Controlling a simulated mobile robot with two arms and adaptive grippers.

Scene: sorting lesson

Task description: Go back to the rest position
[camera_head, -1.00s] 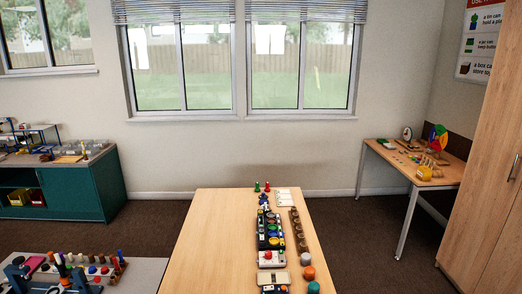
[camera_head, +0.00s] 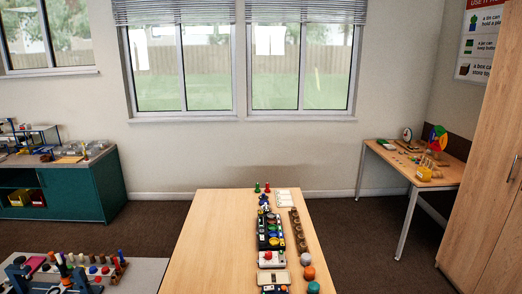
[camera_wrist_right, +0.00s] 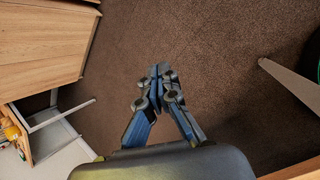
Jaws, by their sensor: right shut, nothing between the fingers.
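My right gripper (camera_wrist_right: 158,75) shows in the right wrist view, with its two blue-grey fingers together at the tips and nothing between them. It hangs over bare brown carpet (camera_wrist_right: 200,50), apart from any furniture. Neither gripper shows in the head view. My left gripper is out of view.
A wooden table (camera_head: 205,245) stands ahead in the head view, with a row of sorting toys (camera_head: 270,235) along its right part. A teal cabinet (camera_head: 85,190) is at the left, a side table (camera_head: 445,178) at the right by a tall wooden cupboard (camera_head: 490,200). The table's left half is clear.

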